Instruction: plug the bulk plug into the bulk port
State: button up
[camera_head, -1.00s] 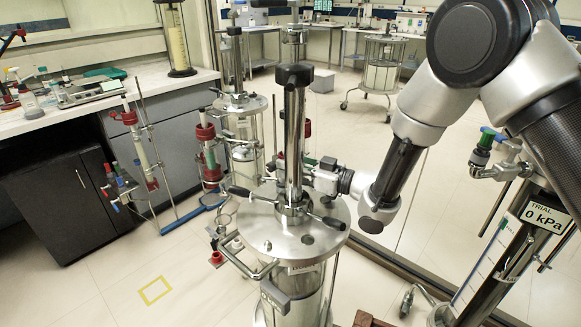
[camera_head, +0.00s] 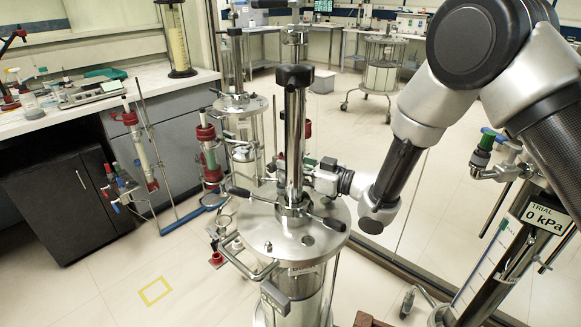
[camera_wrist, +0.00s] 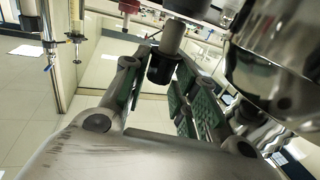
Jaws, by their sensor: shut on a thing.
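In the wrist view my gripper (camera_wrist: 158,75) is shut on a grey cylinder with a black end, which I take for the bulk plug (camera_wrist: 170,40). The green-padded fingers stand on either side of it. In the head view my gripper (camera_head: 322,180) reaches left, right behind the tall steel post of the column in front. Its fingertips and the plug are mostly hidden there by the post. I cannot tell which fitting is the bulk port; none is clearly marked in these frames.
The steel column's round top plate (camera_head: 325,240) carries black handles and lies just below my gripper. Bent pipework with a red fitting (camera_head: 216,258) is at its left. A column labelled 0 kPa (camera_head: 543,214) stands at the right. Floor with a yellow square (camera_head: 155,291) is clear at the lower left.

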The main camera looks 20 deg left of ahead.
jog(key=shift+d+f, duration=0.1)
jog(key=shift+f, duration=0.15)
notch_tip(320, 180, up, 6)
dwell(0.8)
jog(key=shift+r, duration=0.1)
